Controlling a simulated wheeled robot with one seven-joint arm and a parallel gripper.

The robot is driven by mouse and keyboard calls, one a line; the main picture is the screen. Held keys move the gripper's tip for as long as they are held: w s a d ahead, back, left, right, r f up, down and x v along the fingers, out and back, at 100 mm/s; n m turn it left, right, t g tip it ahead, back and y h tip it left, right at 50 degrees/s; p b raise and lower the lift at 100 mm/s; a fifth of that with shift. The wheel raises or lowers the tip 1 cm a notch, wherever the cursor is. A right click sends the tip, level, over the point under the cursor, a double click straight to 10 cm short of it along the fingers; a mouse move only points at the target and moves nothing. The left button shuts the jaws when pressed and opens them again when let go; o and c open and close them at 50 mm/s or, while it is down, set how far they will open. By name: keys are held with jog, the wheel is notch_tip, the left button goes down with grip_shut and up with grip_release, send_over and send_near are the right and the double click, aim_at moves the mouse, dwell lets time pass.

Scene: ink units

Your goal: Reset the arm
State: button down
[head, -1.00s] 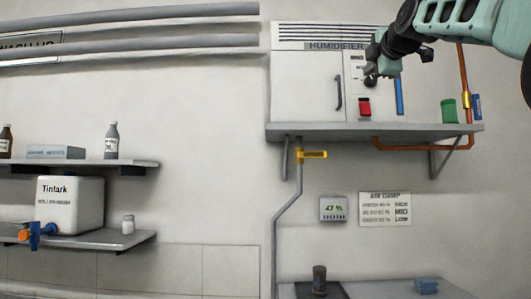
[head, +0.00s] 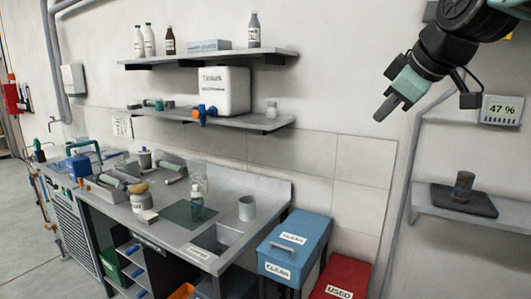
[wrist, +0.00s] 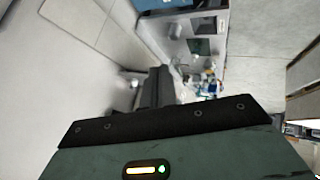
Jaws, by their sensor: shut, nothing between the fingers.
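My gripper (head: 388,110) is at the upper right of the head view, pointing down and left, in front of the bare wall and clear of the shelves. Its fingers are together with nothing between them. In the wrist view my gripper (wrist: 158,88) points away from the camera, with the sink counter far beyond it. Most of my arm is cut off by the top right edge of the head view.
A sink counter (head: 175,238) with several tools and bottles stands at left. Two wall shelves (head: 210,58) hold bottles and a white Tintark tank (head: 224,90). A blue CLEAN bin (head: 294,246) and red USED bin (head: 341,278) stand below. A side shelf (head: 470,204) is at right.

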jog(key=s+a+f+m+g, duration=0.1)
jog(key=s+a+f+g, duration=0.3)
jog(key=s+f, duration=0.45)
jog(key=s+a+f+g, duration=0.1)
jog(key=s+a+f, duration=0.6)
jog(key=f, duration=0.2)
jog(key=s+d+f+m+g+h, duration=0.1)
jog(key=s+f+g, duration=0.2)
jog(key=s+f, duration=0.7)
jog(key=s, duration=0.3)
jog(key=shift+s+d+m+h, duration=0.15)
jog(key=shift+s+m+h, duration=0.15)
jog(key=shift+s+h, duration=0.1)
